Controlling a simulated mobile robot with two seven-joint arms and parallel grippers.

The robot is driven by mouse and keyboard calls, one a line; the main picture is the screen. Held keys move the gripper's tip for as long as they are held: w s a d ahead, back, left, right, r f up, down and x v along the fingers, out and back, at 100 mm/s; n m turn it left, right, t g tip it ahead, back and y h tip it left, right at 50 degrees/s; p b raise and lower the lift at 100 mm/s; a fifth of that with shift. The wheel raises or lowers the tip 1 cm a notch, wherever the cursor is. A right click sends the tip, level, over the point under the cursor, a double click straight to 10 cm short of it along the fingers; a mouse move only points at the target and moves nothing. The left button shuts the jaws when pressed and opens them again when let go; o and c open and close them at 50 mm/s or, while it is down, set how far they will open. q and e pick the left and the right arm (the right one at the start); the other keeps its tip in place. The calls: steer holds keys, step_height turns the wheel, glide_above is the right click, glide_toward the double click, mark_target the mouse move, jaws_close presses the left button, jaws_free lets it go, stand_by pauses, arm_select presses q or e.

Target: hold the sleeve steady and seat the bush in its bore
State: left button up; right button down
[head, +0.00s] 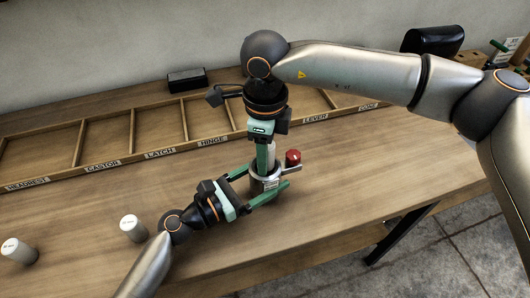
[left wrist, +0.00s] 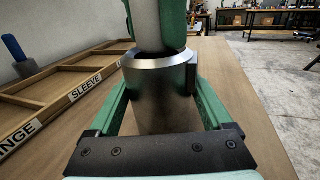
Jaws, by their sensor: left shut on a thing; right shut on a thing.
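The sleeve (head: 266,184) is a grey metal cylinder standing on the wooden table. My left gripper (head: 268,191) is shut on it, one green finger on each side. In the left wrist view the sleeve (left wrist: 160,90) fills the middle, its bright rim at the top. My right gripper (head: 267,158) points down from above, shut on the bush (head: 271,150), a pale cylinder. In the left wrist view the bush (left wrist: 147,22) is between green fingers over the sleeve's mouth. The fingers hide much of it, and I cannot tell whether its lower end is inside the bore.
A labelled wooden tray (head: 123,161) with compartments runs along the back. A red-topped object (head: 293,157) is close right of the sleeve. A dark block (head: 187,79) is behind the tray.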

steer(key=shift+f, duration=0.45)
stand_by(0.7)
steer(key=shift+r, duration=0.1)
steer(key=shift+r, duration=0.35)
steer(key=shift+a, duration=0.15)
stand_by(0.6)
steer(key=shift+f, duration=0.5)
stand_by(0.9)
steer(key=shift+r, duration=0.2)
steer(key=shift+r, duration=0.3)
steer(key=shift+r, duration=0.1)
steer(key=shift+r, duration=0.3)
